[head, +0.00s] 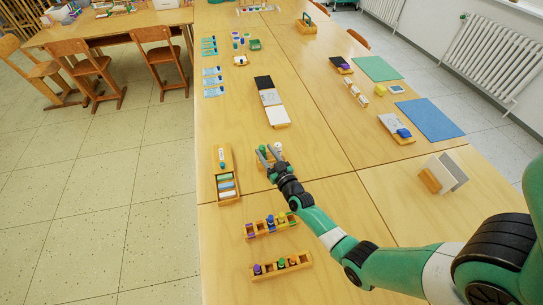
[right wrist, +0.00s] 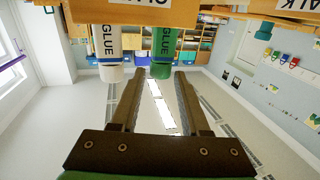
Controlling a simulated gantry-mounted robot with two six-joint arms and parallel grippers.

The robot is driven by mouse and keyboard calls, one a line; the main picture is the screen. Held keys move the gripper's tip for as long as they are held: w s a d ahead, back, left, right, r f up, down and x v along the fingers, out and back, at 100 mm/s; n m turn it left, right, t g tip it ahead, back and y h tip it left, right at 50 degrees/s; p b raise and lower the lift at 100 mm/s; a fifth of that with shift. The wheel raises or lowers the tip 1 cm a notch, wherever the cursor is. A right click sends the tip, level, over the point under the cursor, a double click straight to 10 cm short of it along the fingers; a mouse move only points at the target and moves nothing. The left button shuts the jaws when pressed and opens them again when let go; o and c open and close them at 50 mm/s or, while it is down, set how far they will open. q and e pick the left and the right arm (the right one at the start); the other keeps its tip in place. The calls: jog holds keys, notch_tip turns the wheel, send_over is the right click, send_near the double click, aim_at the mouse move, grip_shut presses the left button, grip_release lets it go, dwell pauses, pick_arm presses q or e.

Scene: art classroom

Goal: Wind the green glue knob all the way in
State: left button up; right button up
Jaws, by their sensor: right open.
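A green glue stick (right wrist: 164,42) with "GLUE" lettering shows in the right wrist view, its knob end (right wrist: 160,70) near and between my right fingertips. A white glue stick (right wrist: 107,42) is beside it on the left. My right gripper (head: 269,156) is open at the small wooden glue holder on the table in the head view, and its fingers (right wrist: 156,78) also show in the right wrist view. I cannot tell whether a finger touches the green knob. The gripper partly hides the glue sticks in the head view. My left gripper is not in view.
A wooden tray (head: 223,193) of small items lies left of the gripper. Two wooden racks (head: 270,228) with coloured pieces stand in front. Black, grey and white panels (head: 270,97) lie behind it. A blue mat (head: 428,119) lies at the right.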

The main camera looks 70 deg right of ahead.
pick_arm(q)
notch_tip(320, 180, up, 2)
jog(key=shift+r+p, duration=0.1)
jog(key=shift+p, duration=0.5)
pick_arm(e)
jog(key=v, duration=0.5)
jog(key=shift+s+a, duration=0.25)
jog(key=shift+s, duration=0.05)
